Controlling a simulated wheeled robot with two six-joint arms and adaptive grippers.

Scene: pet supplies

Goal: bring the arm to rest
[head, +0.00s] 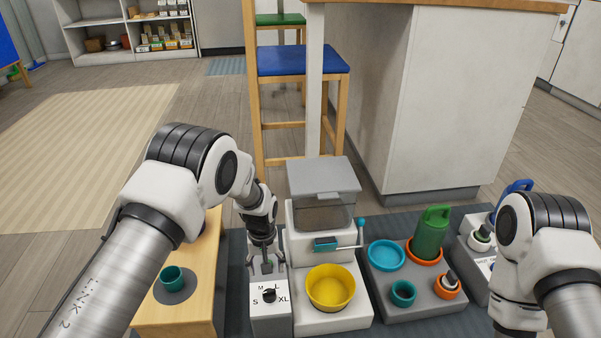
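My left gripper (266,264) points down above the white dial box (270,318). Its fingers look spread, with nothing seen between them. The box top carries a black knob (269,295) and the letters S, M, L and XL. The fingers appear apart from the knob. My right arm (530,250) comes in at the lower right, and its gripper is out of view.
A grey-lidded dispenser (323,178) with a teal lever (361,235) stands behind a yellow bowl (331,287). A wooden bench (190,312) with a teal cup (172,277) is left.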

